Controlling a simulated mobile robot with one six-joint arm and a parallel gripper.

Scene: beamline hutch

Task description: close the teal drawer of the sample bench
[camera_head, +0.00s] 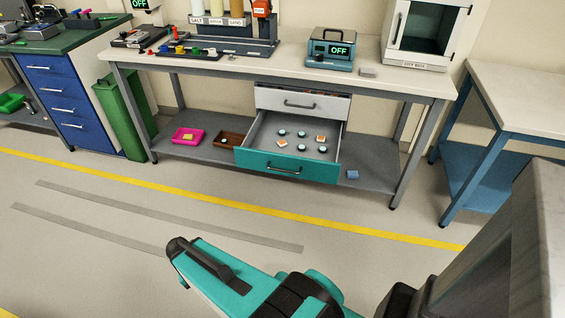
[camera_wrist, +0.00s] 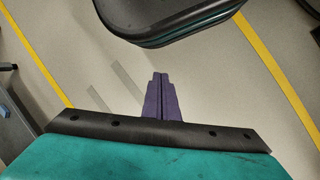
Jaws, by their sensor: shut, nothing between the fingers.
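The teal drawer (camera_head: 255,162) of the sample bench (camera_head: 395,84) is pulled well out in the head view. Its teal front with a bar handle (camera_head: 284,170) faces me. Several small round and orange pieces lie inside on its grey floor. My gripper (camera_wrist: 160,78) shows in the wrist view as two purple fingers, shut together and empty over bare floor.
A yellow floor line (camera_head: 235,203) crosses the clear floor before the bench. Pink (camera_head: 181,139) and brown (camera_head: 223,142) trays sit on the lower shelf left of the drawer. A green bin (camera_head: 118,120) and a blue cabinet (camera_head: 66,108) stand left. A blue-framed table (camera_head: 510,140) stands right.

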